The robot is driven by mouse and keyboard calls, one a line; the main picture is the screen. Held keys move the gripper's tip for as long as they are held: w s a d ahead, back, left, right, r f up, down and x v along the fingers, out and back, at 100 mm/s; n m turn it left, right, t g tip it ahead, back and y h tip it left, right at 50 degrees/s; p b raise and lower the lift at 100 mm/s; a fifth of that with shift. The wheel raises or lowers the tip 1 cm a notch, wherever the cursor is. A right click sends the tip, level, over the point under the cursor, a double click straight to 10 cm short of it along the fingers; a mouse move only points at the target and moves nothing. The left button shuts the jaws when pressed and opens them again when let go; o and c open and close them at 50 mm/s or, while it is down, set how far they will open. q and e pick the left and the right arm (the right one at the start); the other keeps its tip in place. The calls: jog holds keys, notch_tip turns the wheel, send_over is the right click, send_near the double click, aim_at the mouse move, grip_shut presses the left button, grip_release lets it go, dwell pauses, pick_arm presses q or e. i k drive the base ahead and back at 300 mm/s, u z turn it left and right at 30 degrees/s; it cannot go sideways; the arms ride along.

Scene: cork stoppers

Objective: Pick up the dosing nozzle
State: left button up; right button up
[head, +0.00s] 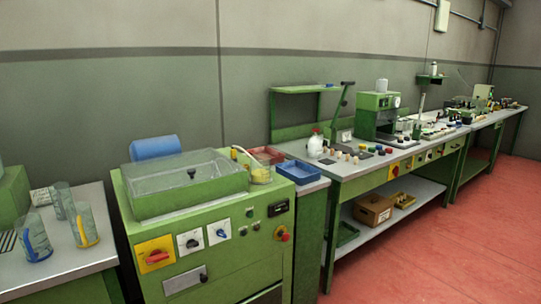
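I cannot make out a dosing nozzle with certainty. A thin pale curved tube (243,151) rises beside a small container with yellow contents (261,174) on top of the green machine (215,238); I cannot tell whether it is the nozzle. Many small items on the long workbench (369,171) are too small to identify. Neither of my grippers is in view.
Clear beakers with blue and yellow marks (83,226) stand on the left table (70,257). A blue tray (298,172) sits right of the green machine. A cardboard box (374,211) is on the lower shelf. Red floor (460,240) at right is clear.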

aim_at(233, 151)
jog(key=z, duration=1.05)
jog(key=i, duration=2)
jog(key=u, duration=0.25)
